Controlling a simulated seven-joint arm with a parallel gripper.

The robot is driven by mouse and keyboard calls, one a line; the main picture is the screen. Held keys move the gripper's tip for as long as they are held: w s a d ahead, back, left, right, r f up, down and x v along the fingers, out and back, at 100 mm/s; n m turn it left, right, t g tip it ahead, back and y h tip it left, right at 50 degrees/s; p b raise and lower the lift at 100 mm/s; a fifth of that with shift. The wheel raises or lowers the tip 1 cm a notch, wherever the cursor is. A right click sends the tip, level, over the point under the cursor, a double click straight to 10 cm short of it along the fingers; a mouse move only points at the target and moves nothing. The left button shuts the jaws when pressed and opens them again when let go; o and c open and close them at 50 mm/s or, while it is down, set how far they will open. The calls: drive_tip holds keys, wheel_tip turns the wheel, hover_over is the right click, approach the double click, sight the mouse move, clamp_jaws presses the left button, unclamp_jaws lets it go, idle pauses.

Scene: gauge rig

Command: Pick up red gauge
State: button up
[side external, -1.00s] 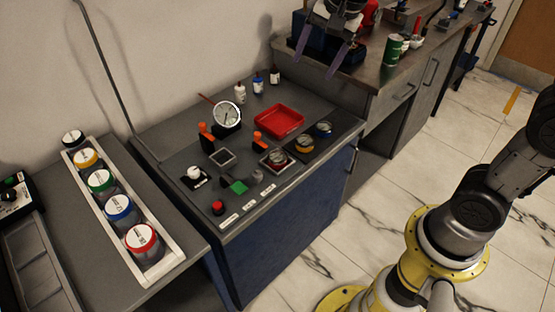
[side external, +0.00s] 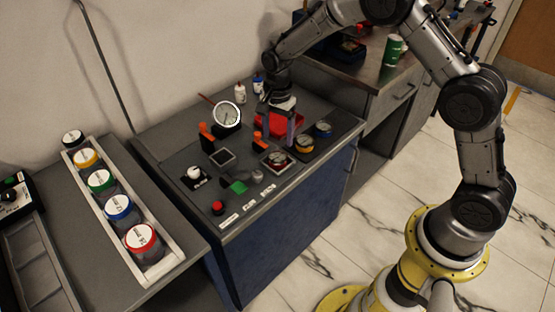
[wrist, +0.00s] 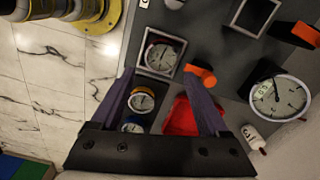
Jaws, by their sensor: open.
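The red gauge (side external: 277,159) has a white dial and a dark red rim. It sits in a square frame on the grey panel, and it also shows in the wrist view (wrist: 162,56). My gripper (side external: 278,141) points down above the panel, just behind the red gauge in the side view. In the wrist view my gripper (wrist: 159,77) is open with nothing held. The red gauge lies just beyond the fingertips there, and the yellow gauge (wrist: 142,101) shows between the fingers. I cannot tell the exact height of the fingertips above the panel.
The yellow gauge and a blue gauge (side external: 323,129) stand right of the red one. A red tray (side external: 287,121) lies behind my fingers. An orange-topped post (side external: 259,137) is close on the left. A larger round dial (side external: 227,115) and an empty square frame (side external: 222,157) are further left.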

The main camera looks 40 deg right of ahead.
sight(277, 157)
drive_tip(key=shift+w+a+f, duration=0.1)
drive_tip(key=shift+a+f, duration=0.05)
drive_tip(key=shift+f, duration=3.8)
clamp_jaws()
drive_tip(key=shift+r, duration=0.15)
